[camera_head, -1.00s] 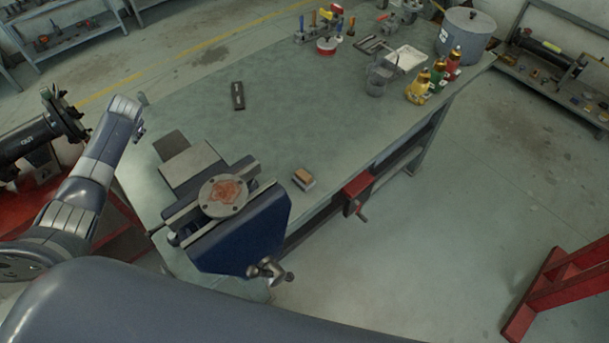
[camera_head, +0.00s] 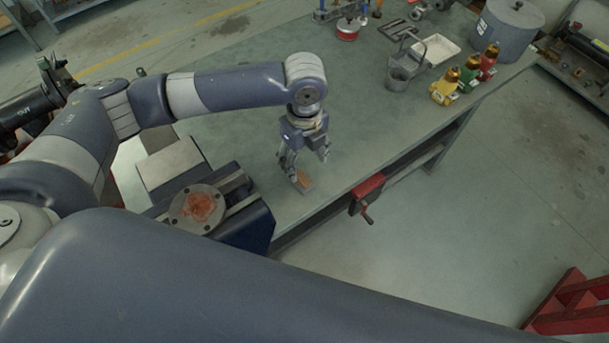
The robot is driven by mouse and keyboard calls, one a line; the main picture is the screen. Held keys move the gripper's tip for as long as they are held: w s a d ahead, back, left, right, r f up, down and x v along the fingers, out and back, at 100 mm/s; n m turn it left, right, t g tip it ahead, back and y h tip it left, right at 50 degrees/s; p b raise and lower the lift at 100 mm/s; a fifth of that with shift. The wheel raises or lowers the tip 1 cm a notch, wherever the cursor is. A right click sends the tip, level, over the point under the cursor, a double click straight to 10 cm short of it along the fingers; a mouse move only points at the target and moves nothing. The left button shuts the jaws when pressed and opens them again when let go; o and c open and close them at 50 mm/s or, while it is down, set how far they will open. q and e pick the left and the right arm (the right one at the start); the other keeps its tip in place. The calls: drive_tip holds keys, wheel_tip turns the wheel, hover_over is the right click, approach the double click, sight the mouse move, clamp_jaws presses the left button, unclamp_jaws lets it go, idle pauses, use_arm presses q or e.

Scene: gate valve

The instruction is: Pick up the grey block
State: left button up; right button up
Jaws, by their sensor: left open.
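A small block (camera_head: 303,184) with a brown-orange top and a grey side lies on the green bench top near its front edge, right of the vise. My left gripper (camera_head: 308,166) hangs over it, pointing down, with its fingers apart and nothing visible between them. One finger covers part of the block; I cannot tell whether it touches. A flat grey plate (camera_head: 170,164) lies on the bench behind the vise. My right gripper is not in view.
The blue vise (camera_head: 245,225) carries a round rusty flange (camera_head: 198,208). The bench middle is clear.

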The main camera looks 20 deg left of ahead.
sight(304, 179)
use_arm(q)
wheel_tip(304, 179, down, 4)
drive_tip(key=shift+s+r, duration=0.1)
wheel_tip(304, 179, down, 5)
drive_tip(key=shift+r+p, duration=0.15)
drive_tip(key=shift+p, duration=0.9)
drive_tip(key=shift+f, duration=0.55)
drive_tip(key=c, duration=1.2)
